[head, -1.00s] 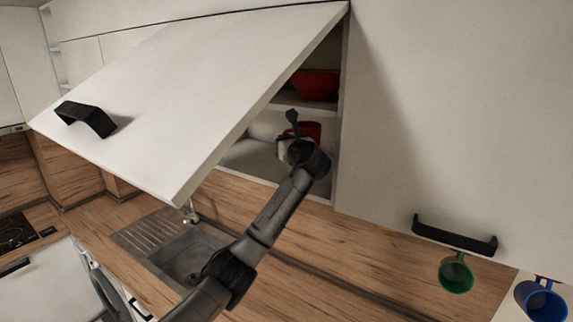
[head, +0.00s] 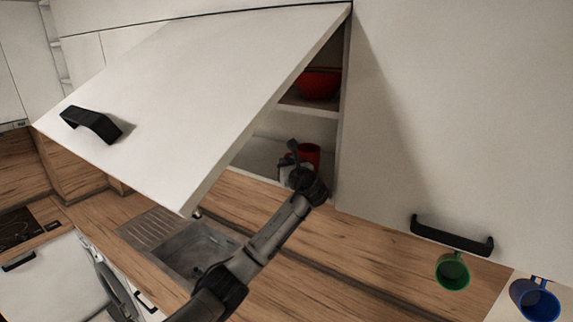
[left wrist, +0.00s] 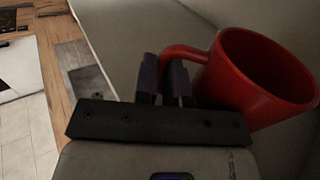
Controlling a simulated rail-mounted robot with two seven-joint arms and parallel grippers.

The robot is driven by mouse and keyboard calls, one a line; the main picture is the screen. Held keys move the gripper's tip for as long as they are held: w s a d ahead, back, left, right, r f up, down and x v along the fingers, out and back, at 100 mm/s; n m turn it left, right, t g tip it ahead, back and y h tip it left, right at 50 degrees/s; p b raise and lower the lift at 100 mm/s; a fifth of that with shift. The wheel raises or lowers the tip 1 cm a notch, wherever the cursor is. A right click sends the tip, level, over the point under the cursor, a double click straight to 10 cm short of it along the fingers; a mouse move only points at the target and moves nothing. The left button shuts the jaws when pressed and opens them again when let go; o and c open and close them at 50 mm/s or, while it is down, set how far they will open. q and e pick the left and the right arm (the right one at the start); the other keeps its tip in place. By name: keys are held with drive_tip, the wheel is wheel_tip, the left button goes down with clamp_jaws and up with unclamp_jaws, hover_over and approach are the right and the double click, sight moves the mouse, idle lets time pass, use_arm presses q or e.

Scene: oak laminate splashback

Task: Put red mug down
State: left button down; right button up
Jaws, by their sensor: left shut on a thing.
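The red mug (head: 309,151) is at the lower shelf of the open wall cabinet in the head view, partly hidden by my left gripper (head: 288,158). In the left wrist view, the red mug (left wrist: 262,75) is large at the right, its opening showing. Its handle reaches between the fingers of my left gripper (left wrist: 165,80), which is shut on it. I cannot tell whether the mug's base touches the shelf (head: 262,158). My right gripper is in neither view.
The cabinet's flap door (head: 190,95) is tilted up, left of my arm. A red bowl (head: 318,84) sits on the shelf above. A green mug (head: 452,271) and a blue mug (head: 535,300) are at lower right. The sink (head: 190,255) is below.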

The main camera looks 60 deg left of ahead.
use_arm(q)
drive_tip(key=shift+f, duration=0.1)
drive_tip(key=c, duration=1.2)
unclamp_jaws()
drive_tip(key=shift+d+b, duration=0.3)
drive_tip(key=shift+d, duration=0.1)
drive_tip(key=s+d+b, duration=0.1)
drive_tip(key=d+b, duration=0.3)
drive_tip(key=d, duration=0.7)
drive_tip(key=shift+s, duration=0.25)
drive_tip(key=shift+d, duration=0.1)
